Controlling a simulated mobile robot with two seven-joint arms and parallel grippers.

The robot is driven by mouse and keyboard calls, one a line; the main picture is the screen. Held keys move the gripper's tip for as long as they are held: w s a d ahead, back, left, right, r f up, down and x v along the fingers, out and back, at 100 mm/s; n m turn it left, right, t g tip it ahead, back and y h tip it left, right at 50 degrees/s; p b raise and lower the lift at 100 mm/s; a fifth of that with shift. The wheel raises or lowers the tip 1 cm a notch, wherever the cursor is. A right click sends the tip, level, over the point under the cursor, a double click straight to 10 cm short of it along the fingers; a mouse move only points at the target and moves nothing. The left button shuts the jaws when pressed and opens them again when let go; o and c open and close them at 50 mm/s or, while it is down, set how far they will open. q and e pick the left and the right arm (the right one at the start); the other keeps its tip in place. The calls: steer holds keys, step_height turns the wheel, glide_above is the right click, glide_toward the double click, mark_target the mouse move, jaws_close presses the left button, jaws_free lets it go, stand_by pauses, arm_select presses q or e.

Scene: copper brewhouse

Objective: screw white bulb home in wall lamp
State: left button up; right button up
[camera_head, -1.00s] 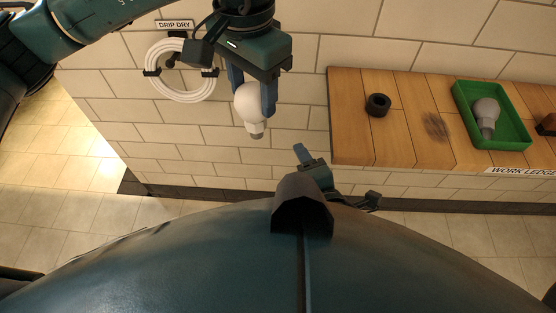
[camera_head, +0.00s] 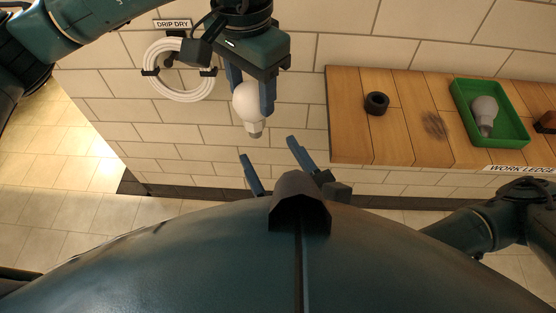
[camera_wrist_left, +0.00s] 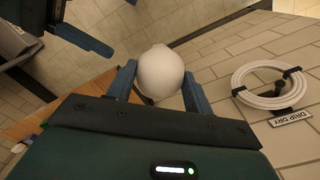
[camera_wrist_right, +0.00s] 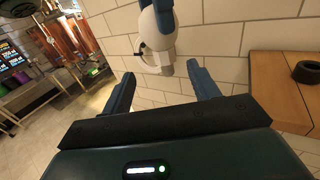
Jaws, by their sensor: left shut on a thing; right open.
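The white bulb (camera_head: 249,102) hangs in the upper middle of the head view, its metal base pointing down. My left gripper (camera_head: 252,92) is shut on its round glass; the bulb also shows between the fingers in the left wrist view (camera_wrist_left: 160,72). My right gripper (camera_head: 268,149) is open and empty, just below the bulb base in the head view. In the right wrist view the bulb (camera_wrist_right: 152,38) is ahead of the open fingers, apart from them. I see no wall lamp in any view.
A wooden ledge (camera_head: 350,135) on the right bears a black ring (camera_head: 377,103) and a green tray (camera_head: 461,101) holding a greyish bulb (camera_head: 484,112). A coiled white hose (camera_head: 151,88) hangs on the tiled wall at left. My body fills the bottom.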

mark_target(246, 112)
steer(key=x, duration=1.1)
steer(key=shift+c, duration=0.6)
steer(key=c, duration=0.9)
arm_select(q)
steer(key=o, duration=0.8)
steer(key=shift+d, duration=0.1)
arm_select(e)
steer(key=shift+s, duration=0.1)
steer(key=shift+c, duration=0.4)
arm_select(q)
steer(key=o, duration=0.4)
